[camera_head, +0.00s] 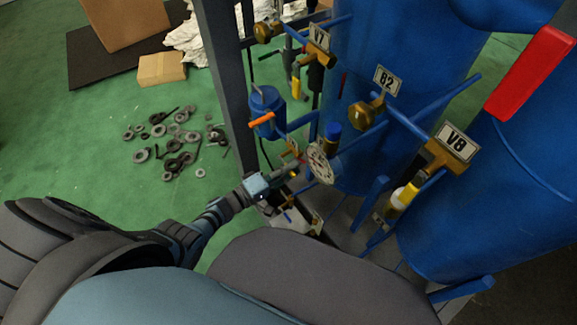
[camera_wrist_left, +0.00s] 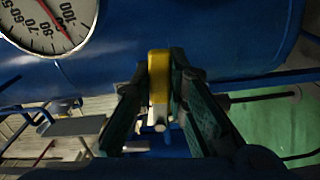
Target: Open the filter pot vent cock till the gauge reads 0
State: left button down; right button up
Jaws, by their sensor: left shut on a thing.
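My left gripper (camera_head: 280,178) reaches the valve frame from the left, just below the round gauge (camera_head: 320,163). In the left wrist view its two dark fingers stand on either side of a yellow cock handle (camera_wrist_left: 158,75) and are shut on it. Behind the handle is a blue vessel (camera_wrist_left: 225,35). The cock's body is mostly hidden by the handle and fingers. My right gripper is not in view.
A small blue canister (camera_head: 266,105) with an orange handle (camera_head: 261,120) stands behind the gripper. A dark frame post (camera_head: 222,75) rises beside it. Tags V7 (camera_head: 319,37), B2 (camera_head: 386,80) and V8 (camera_head: 454,141) mark brass valves. Large blue tanks close off the right side. Loose rings lie on the green floor.

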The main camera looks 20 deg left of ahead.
pick_arm(q)
jog(key=shift+r+n, duration=0.1)
jog(key=shift+n, duration=0.3)
jog(key=c, duration=1.6)
grip_release()
jog(key=shift+o, duration=0.2)
jog(key=v, duration=1.2)
